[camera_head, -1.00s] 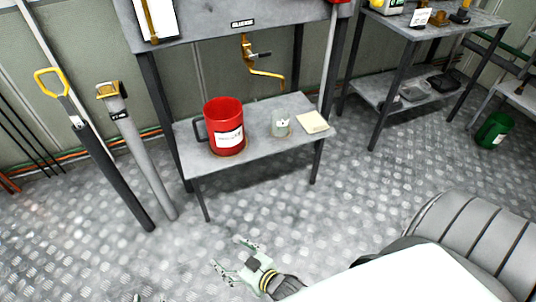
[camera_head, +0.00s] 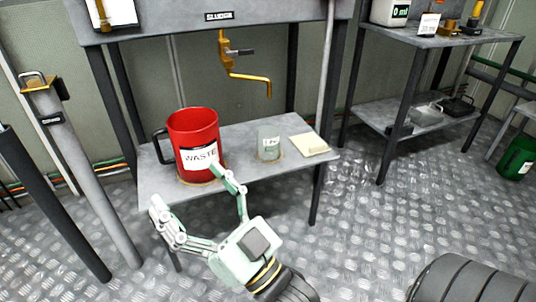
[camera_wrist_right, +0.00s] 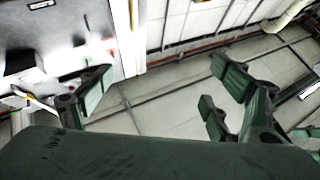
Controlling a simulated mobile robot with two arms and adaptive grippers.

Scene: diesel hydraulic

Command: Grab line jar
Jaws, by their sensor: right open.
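A small clear glass jar (camera_head: 269,143) with a white label stands upright on the low grey table (camera_head: 250,181), likely the line jar; its label is too small to read surely. My right gripper (camera_head: 193,190) is open and empty, in front of the table, left of and nearer than the jar. One fingertip overlaps the red waste jug's lower edge in the head view; I cannot tell whether it touches. In the right wrist view the open fingers (camera_wrist_right: 158,92) show wall and floor lines between them, with no jar clearly visible. My left gripper is out of view.
The red jug (camera_head: 195,135) labelled WASTE stands left of the jar. A pale pad (camera_head: 309,144) lies to its right. A yellow tap pipe (camera_head: 245,75) hangs above. Grey tubes (camera_head: 88,175) lean at left.

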